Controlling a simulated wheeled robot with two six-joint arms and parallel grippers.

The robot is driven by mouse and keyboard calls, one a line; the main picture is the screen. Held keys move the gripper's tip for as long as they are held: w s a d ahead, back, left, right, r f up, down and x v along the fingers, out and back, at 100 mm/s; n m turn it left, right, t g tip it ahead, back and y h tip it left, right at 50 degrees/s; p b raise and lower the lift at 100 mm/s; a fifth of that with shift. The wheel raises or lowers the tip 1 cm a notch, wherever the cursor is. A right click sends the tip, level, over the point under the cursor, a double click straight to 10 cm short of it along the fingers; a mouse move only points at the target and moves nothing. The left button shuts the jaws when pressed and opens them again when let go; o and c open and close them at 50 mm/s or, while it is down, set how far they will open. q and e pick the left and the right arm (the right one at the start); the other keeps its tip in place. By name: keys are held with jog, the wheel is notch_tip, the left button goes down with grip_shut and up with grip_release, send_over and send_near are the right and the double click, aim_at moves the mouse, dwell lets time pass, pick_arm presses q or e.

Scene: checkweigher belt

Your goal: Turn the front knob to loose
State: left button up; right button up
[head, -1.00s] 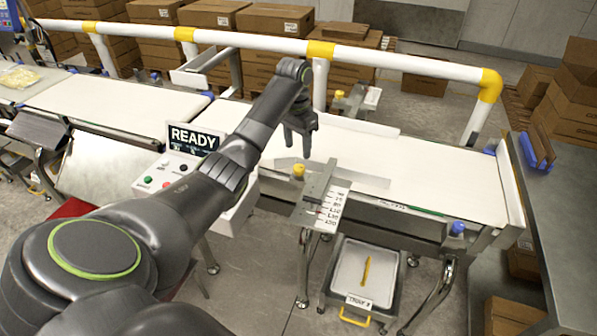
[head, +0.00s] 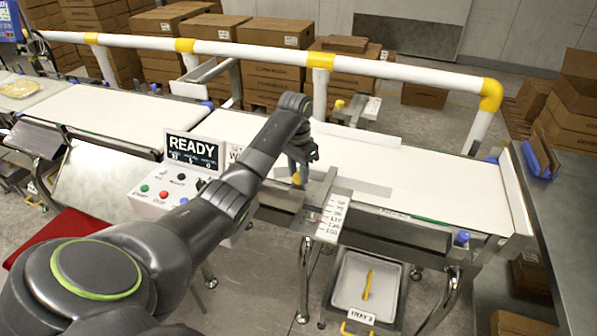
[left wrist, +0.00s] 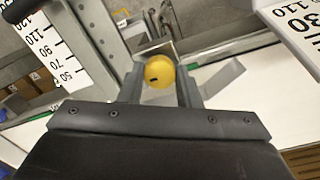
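The front knob (head: 297,178) is a small yellow knob beside the scale plate (head: 333,217) at the belt's near edge. In the left wrist view the yellow knob (left wrist: 159,72) shows its round top with a short dark mark. My left gripper (head: 301,164) is directly above and at the knob, partly covering it in the head view. In the left wrist view the fingers of my left gripper (left wrist: 160,88) are open, one on each side of the knob, with narrow gaps. Whether they reach down around it is unclear. My right gripper is not in view.
A control box (head: 178,180) with buttons and a READY display (head: 192,150) stands left of the knob. A white and yellow rail (head: 400,64) runs behind the white belt (head: 440,185). A grey tray (head: 345,297) holding a yellow item sits below the belt.

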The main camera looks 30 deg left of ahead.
pick_arm(q)
jog(key=c, duration=0.3)
jog(key=shift+r+n+p, duration=0.15)
jog(key=shift+n+p, duration=0.15)
jog(key=shift+p, duration=0.25)
jog(key=n+p, duration=0.2)
jog(key=p, duration=0.2)
jog(key=n+p, duration=0.2)
jog(key=p, duration=0.1)
jog(key=shift+s+r+p, duration=0.1)
jog(key=shift+r+p, duration=0.2)
jog(key=shift+p, duration=0.05)
jog(key=n+p, duration=0.6)
jog(key=p, duration=0.1)
jog(key=shift+f+n+t, duration=0.2)
jog(key=shift+n+t, duration=0.1)
jog(key=shift+d+n+p, duration=0.1)
jog(key=shift+n+p, duration=0.45)
jog(key=shift+n, duration=0.25)
jog(key=n, duration=0.2)
jog(key=shift+f+n+p, duration=0.15)
jog(key=shift+n+p, duration=0.25)
jog(key=n, duration=0.4)
jog(key=shift+y, duration=0.3)
jog(key=shift+n, duration=2.2)
